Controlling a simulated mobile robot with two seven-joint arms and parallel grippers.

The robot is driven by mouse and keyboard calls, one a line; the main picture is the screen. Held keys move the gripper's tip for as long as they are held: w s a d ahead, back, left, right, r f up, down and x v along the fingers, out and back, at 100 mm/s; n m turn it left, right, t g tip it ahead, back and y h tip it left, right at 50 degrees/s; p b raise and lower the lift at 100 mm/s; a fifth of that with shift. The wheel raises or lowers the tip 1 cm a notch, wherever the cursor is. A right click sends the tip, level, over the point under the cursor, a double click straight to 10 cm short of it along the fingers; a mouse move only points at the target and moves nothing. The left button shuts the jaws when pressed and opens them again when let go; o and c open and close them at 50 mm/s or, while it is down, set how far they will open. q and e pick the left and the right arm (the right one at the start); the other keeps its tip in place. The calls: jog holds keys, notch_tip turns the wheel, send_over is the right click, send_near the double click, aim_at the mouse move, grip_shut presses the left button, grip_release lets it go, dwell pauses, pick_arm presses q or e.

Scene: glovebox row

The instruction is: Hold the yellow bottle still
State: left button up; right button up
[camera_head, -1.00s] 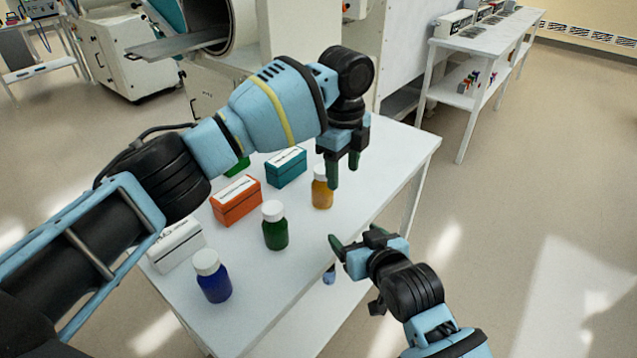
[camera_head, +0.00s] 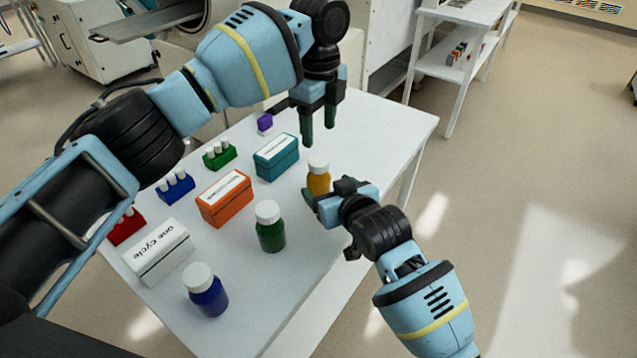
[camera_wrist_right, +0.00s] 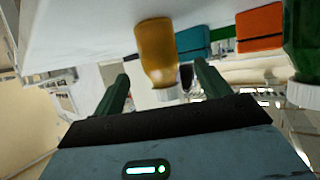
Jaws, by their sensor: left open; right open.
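The yellow bottle (camera_head: 318,178) with a white cap stands upright on the white table (camera_head: 330,240), near its right edge. My right gripper (camera_head: 318,203) is open just in front of it and hides its lower part. In the right wrist view the yellow bottle (camera_wrist_right: 157,55) appears upside down, ahead of and between the two open fingers (camera_wrist_right: 160,88); I cannot tell whether either finger touches it. My left gripper (camera_head: 318,122) is open and empty above the table, behind the bottle.
A green bottle (camera_head: 270,230) and a blue bottle (camera_head: 206,292) stand nearer the front. Teal (camera_head: 277,158), orange (camera_head: 226,200) and white (camera_head: 160,252) boxes stand to the left, with small racks of vials (camera_head: 175,186) beyond them. The floor right of the table is clear.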

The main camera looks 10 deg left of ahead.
aim_at(319, 160)
jog(key=shift+x, duration=2.85)
jog(key=shift+c, duration=0.5)
grip_shut()
pick_arm(q)
jog(key=m, duration=0.9)
jog(key=shift+f, duration=0.1)
jog(key=shift+f, duration=3.95)
jog(key=shift+c, duration=0.5)
